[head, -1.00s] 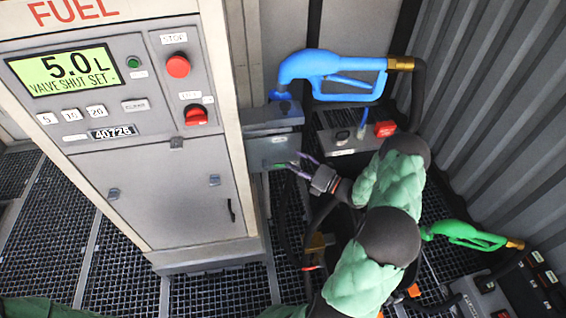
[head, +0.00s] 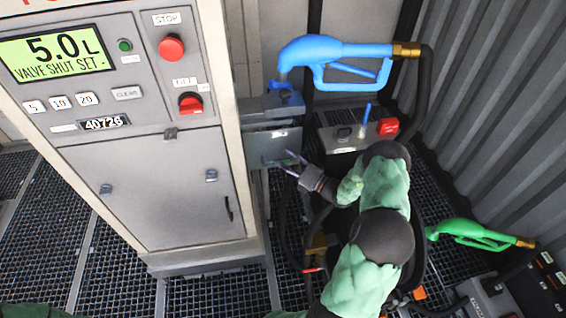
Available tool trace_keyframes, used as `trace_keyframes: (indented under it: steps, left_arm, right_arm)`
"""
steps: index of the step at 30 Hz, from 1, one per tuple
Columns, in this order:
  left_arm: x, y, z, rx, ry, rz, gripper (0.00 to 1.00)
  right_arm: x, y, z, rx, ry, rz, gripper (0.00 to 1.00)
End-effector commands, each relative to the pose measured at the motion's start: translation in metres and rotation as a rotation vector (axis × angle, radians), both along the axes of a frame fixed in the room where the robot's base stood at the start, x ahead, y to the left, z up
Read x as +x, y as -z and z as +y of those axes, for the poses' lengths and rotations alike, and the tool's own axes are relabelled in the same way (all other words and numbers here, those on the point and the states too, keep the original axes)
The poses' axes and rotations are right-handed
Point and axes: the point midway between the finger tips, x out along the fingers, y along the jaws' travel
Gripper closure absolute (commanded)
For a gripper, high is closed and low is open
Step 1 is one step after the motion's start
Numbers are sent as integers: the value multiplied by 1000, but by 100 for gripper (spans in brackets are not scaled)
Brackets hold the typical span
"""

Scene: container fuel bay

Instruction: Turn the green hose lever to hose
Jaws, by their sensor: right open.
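The green nozzle (head: 470,232) lies at the right, low by the corrugated wall, with its hose running down from its brass end. My right gripper (head: 284,164) is open, its fingers pointing left at the front of the grey box (head: 270,140) on the cabinet's side. My left gripper is out of view.
The fuel cabinet (head: 150,195) stands at the left; its display reads 5.0 L, VALVE SHUT SET. The blue nozzle (head: 335,55) rests above the grey box. A tray with a red part (head: 388,126) sits behind my right arm. Black hoses hang around the arm over the grated floor (head: 40,240).

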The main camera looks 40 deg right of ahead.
Motion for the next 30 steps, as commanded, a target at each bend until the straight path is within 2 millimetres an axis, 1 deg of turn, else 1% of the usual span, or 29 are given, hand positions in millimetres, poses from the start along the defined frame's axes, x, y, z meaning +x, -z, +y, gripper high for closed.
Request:
trace_keyframes:
  steps: [3,6,14,15,17,18,20,21,26,30]
  left_arm:
    - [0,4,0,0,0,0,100]
    - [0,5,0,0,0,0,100]
    - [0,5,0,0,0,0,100]
    - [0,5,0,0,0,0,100]
    - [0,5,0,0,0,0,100]
    - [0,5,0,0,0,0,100]
    - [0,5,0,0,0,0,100]
    - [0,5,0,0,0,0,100]
    - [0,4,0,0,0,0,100]
    - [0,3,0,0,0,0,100]
  right_arm:
    - [10,-1,3,-1,-1,-2,48]
    - [13,-2,4,0,0,-1,48]
    - [14,-3,4,0,1,0,48]
    - [14,-3,4,0,1,0,53]
    - [14,-3,4,0,1,0,70]
    - [14,-3,4,0,1,0,81]
    - [14,-3,4,0,1,0,98]
    - [14,-3,4,0,1,0,100]
    - [14,-2,4,0,0,1,100]
    - [14,-4,-2,-14,2,8,100]
